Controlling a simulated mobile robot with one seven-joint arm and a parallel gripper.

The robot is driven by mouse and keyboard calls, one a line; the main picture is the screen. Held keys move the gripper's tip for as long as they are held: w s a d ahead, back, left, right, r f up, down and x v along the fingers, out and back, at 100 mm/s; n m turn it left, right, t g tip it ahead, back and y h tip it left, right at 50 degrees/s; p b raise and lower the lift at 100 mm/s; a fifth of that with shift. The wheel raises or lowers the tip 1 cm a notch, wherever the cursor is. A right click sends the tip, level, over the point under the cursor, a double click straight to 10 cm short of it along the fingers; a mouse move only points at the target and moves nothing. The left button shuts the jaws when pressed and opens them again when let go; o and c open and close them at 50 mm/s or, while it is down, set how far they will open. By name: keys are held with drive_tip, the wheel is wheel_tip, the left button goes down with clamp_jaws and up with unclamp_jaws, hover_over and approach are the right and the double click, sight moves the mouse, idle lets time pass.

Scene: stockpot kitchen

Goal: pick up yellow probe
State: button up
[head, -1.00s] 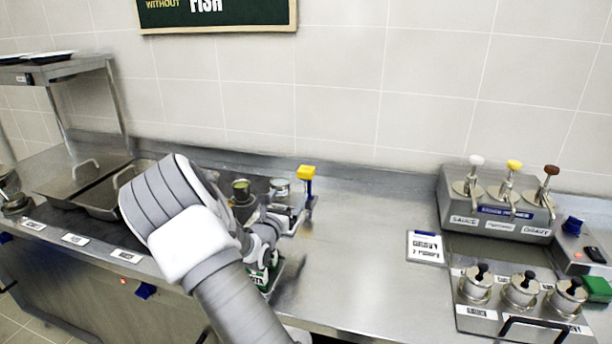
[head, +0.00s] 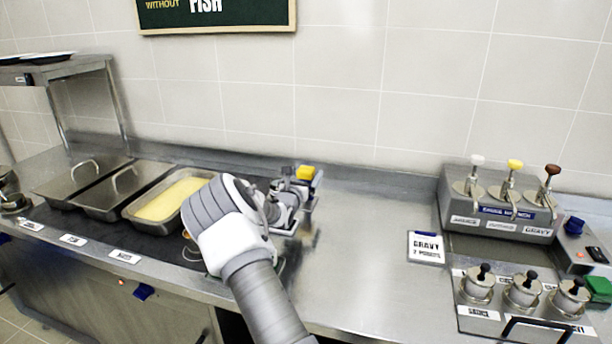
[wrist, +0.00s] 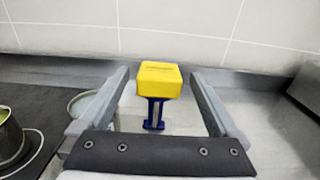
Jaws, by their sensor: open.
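The yellow probe (head: 306,173) has a block-shaped yellow head on a dark blue stand, near the back of the counter. In the wrist view the yellow probe (wrist: 160,79) is upright on its blue stand (wrist: 155,112), centred between my fingers. My gripper (wrist: 160,88) is open, with one finger on each side and a visible gap to the yellow head. In the head view my gripper (head: 298,198) is just in front of the probe, and my arm hides part of the counter there.
A pan of yellow food (head: 165,202) and lidded steel pans stand at left. A pot (wrist: 10,138) sits on the dark hob at the wrist view's left. A pump dispenser (head: 500,208) and small lidded pots stand at right. The counter between is mostly clear beyond a gravy card (head: 426,247).

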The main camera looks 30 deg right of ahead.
drive_tip(key=shift+x, duration=0.9)
drive_tip(key=c, duration=1.5)
wheel_tip(320, 180, up, 10)
drive_tip(key=shift+r+p, duration=0.1)
drive_tip(key=shift+p, duration=0.45)
drive_tip(key=shift+a, duration=0.1)
